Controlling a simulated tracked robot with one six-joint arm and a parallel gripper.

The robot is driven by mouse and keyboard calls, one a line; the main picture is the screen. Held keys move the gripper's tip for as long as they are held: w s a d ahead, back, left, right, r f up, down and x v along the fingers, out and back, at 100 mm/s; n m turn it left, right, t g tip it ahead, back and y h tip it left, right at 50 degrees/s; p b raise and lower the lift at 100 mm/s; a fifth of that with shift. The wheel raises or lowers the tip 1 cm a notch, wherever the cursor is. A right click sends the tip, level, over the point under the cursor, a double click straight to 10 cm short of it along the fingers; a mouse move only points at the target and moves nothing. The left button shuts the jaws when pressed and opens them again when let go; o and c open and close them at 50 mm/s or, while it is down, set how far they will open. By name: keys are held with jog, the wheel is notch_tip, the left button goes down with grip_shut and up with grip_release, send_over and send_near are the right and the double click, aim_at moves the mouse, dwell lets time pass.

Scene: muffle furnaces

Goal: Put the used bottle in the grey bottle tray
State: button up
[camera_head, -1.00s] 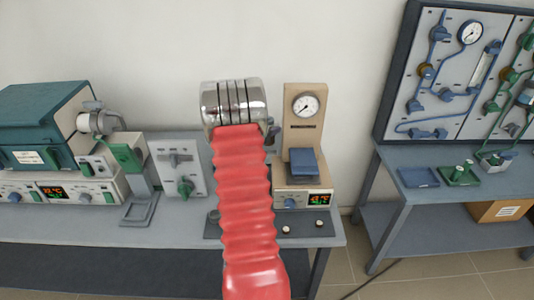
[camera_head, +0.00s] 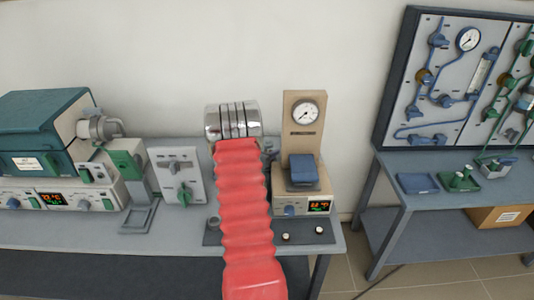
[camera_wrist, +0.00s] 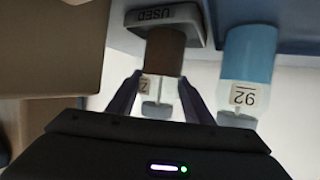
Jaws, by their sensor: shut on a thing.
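In the wrist view, my gripper (camera_wrist: 160,90) is shut on a bottle (camera_wrist: 164,52) with brown contents, a clear neck and a small white label. The bottle appears inverted in this picture. Behind it is a grey piece with rounded corners (camera_wrist: 194,13), marked "USED"; I cannot tell whether the bottle touches it. I cannot pick out the grey bottle tray with certainty in the head view.
A blue bottle (camera_wrist: 250,55) with a number label stands close beside the right finger. Behind my arm are a gauge instrument (camera_head: 304,125) and a grey switch box (camera_head: 180,175). A blue tray (camera_head: 417,184) and a green tray (camera_head: 460,181) lie on the right table.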

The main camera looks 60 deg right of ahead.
jog(key=shift+f, duration=0.25)
jog(key=o, duration=1)
jog(key=shift+w+a+r, duration=0.1)
jog(key=shift+a+r, duration=0.2)
jog(key=shift+a, duration=0.15)
jog(key=v, duration=1.1)
jog(key=shift+a, duration=0.1)
